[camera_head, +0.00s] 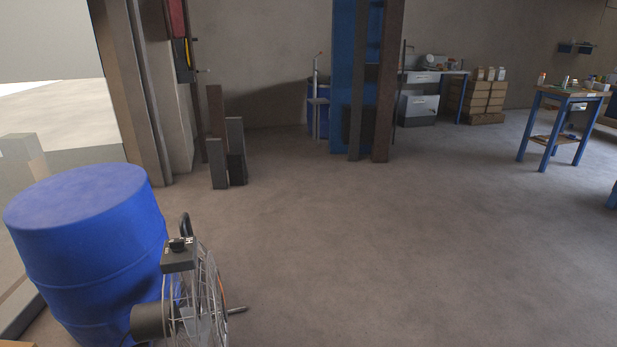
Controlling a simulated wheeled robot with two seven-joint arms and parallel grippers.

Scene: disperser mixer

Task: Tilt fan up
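The fan (206,297) stands on the floor at the bottom left of the head view, close beside a blue barrel. It has a round wire cage seen nearly edge-on and a dark motor housing (154,320) on its left side. A grey control box (179,254) with a dark knob sits at its top, with a black curved handle (185,224) behind it. The cage looks about upright. The fan's lower part is cut off by the picture's bottom edge. Neither of my grippers shows in this view.
The blue barrel (85,240) stands directly left of the fan. Dark posts (225,150) stand by the wall behind. A blue column (344,80), a grey workbench (420,100), stacked boxes (476,102) and a blue-legged table (566,95) are farther back. The floor (400,240) right of the fan is clear.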

